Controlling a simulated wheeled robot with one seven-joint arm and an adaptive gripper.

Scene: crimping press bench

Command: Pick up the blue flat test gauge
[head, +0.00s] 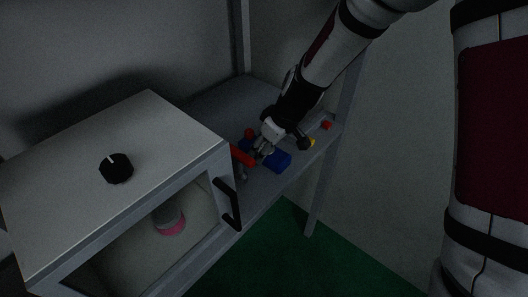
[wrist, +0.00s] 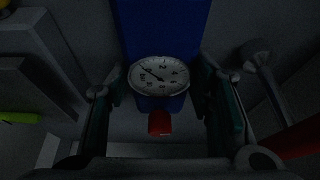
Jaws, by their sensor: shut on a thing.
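The blue flat test gauge (wrist: 163,30) shows in the wrist view as a blue slab with a round white dial face and a small red part at its near end. It lies between the two fingers of my gripper (wrist: 162,104), which is shut on it. In the head view my gripper (head: 264,150) is low over the grey shelf (head: 215,106). A blue block (head: 279,161) shows just right of the fingertips there, and a smaller blue patch (head: 244,145) shows to their left. I cannot tell from the head view which blue piece is the gauge.
A grey cabinet (head: 119,142) with a black knob, a glazed front and a black handle (head: 228,204) stands at the left. A red bar (head: 243,156) is close left of my gripper. Small yellow (head: 312,142) and red (head: 327,125) pieces lie to the right near a shelf post.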

